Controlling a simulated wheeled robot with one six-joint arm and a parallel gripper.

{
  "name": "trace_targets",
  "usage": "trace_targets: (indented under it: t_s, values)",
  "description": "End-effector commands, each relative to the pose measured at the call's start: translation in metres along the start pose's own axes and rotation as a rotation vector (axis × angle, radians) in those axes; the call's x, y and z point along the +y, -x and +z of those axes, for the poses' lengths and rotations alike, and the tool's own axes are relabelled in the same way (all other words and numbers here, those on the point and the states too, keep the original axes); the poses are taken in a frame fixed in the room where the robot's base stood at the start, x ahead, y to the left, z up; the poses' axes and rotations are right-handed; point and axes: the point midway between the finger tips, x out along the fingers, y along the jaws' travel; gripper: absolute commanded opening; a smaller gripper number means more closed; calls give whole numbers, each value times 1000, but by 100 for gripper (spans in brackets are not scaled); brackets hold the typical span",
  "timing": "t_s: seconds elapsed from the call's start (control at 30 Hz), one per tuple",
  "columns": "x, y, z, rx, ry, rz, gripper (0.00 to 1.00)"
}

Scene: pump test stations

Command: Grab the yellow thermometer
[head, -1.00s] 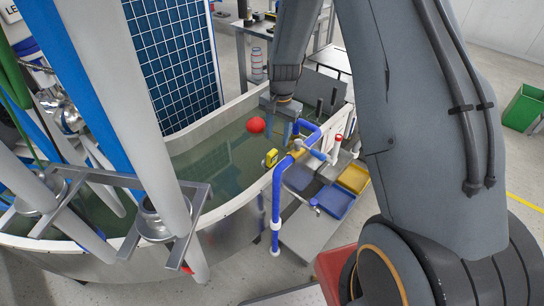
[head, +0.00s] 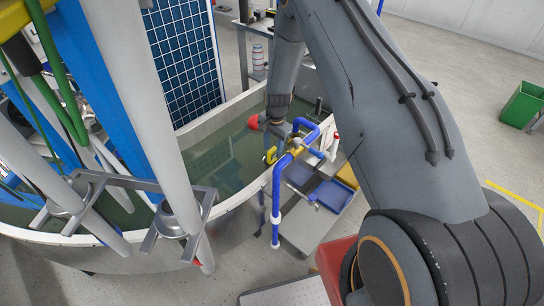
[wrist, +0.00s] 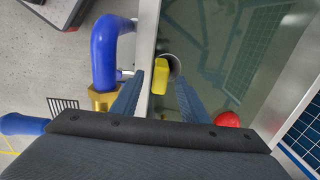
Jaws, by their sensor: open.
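The yellow thermometer (head: 270,155) sits at the inner edge of the water tank's rim, beside the blue pipe. In the wrist view the yellow thermometer (wrist: 160,77) shows between my two blue-grey fingers, beyond their tips, with a round grey-rimmed part behind it. My gripper (wrist: 160,92) is open, and nothing is held. In the head view my arm comes down over the rim just behind the thermometer, and the fingers are hard to make out there.
A blue pipe with a brass fitting (wrist: 101,98) stands close to the left finger in the wrist view. A red ball (head: 253,122) is at the water near my wrist. The tank rim (head: 236,203) curves below. Blue and yellow trays (head: 331,195) lie right of the pipe.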

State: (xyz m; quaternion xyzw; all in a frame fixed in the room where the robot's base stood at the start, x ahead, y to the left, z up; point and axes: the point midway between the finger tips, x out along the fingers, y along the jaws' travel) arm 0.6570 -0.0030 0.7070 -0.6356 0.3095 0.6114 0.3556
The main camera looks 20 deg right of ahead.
Motion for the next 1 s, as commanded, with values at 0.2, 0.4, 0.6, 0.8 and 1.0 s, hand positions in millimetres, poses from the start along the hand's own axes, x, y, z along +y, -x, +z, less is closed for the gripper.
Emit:
trace_targets:
  t_s: [0.2, 0.4, 0.6, 0.8, 1.0]
  values:
    - [0, -18, 0, 0, 0, 0, 41]
    - [0, -21, -1, 1, 0, -1, 41]
    - [0, -21, 0, 1, 0, -1, 22]
    - [0, -21, 0, 0, 0, -1, 0]
    - [0, -20, -1, 0, 0, 0, 0]
